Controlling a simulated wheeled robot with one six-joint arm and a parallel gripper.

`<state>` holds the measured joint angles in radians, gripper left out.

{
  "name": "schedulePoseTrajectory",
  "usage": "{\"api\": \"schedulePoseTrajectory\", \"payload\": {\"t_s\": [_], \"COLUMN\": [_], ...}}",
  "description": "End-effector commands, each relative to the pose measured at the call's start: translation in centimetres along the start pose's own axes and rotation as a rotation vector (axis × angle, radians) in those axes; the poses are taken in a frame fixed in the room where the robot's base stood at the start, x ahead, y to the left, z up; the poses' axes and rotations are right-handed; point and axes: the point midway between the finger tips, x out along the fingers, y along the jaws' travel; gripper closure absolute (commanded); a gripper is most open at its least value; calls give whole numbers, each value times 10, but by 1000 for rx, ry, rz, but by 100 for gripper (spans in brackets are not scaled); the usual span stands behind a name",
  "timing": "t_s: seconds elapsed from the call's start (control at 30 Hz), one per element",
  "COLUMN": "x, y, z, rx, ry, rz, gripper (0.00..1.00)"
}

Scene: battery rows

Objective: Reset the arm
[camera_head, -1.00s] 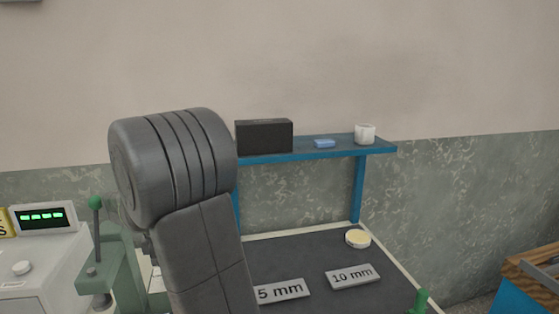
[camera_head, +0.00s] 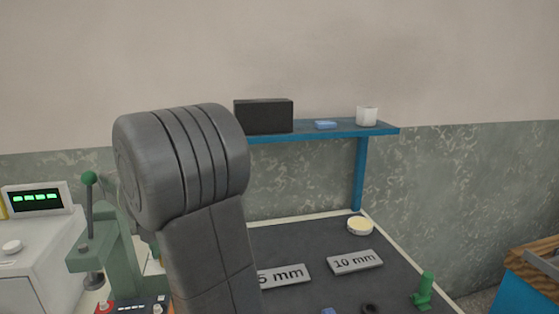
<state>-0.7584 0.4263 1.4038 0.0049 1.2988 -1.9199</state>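My arm stands in the left middle of the head view, with a thick grey ribbed joint at the top and a link running down out of the frame. It hides part of the bench behind it. My gripper is not in the picture, so its opening and anything in it cannot be seen.
A dark bench top (camera_head: 300,241) carries a "5 mm" plate (camera_head: 284,276), a "10 mm" plate (camera_head: 355,262), a round cream-lidded tin (camera_head: 360,226) and a green peg-like piece (camera_head: 423,291). A blue shelf (camera_head: 340,131) stands behind. A green lever press (camera_head: 112,255) is left.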

Motion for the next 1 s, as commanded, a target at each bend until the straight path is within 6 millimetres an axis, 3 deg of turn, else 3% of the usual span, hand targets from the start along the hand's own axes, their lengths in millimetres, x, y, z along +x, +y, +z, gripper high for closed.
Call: {"api": "schedulePoseTrajectory", "payload": {"t_s": [0.6, 0.8, 1.0], "x": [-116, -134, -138], "y": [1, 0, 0], "z": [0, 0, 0], "rx": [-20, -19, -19], "ry": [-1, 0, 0], "rz": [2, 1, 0], "gripper": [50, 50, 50]}}
